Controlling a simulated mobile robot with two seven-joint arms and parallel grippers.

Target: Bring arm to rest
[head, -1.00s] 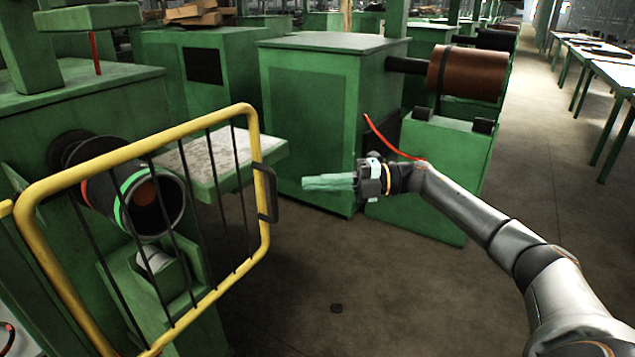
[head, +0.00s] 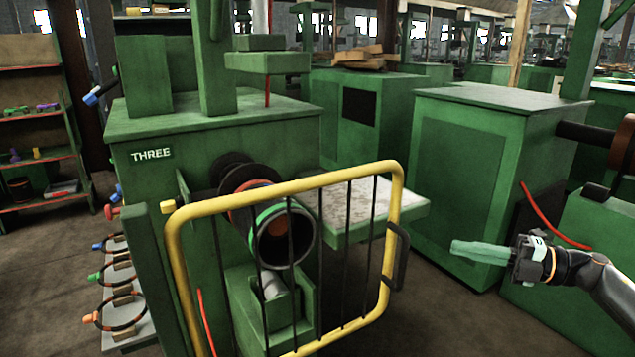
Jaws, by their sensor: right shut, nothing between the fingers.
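My right gripper (head: 480,252) is at the right of the head view, its pale green fingers together and pointing left. Nothing shows between them. My right arm (head: 600,283) comes in from the right edge, and the gripper is held in the air in front of a green cabinet (head: 480,165), apart from the yellow gate. My left gripper and arm are out of view.
A yellow barred gate (head: 290,187) stands in front of the green machine marked THREE (head: 150,154), with a black cylinder (head: 288,237) behind its bars. A pale-topped green table (head: 350,205) juts out beside it. Shelves (head: 40,120) stand far left. Floor shows below my gripper.

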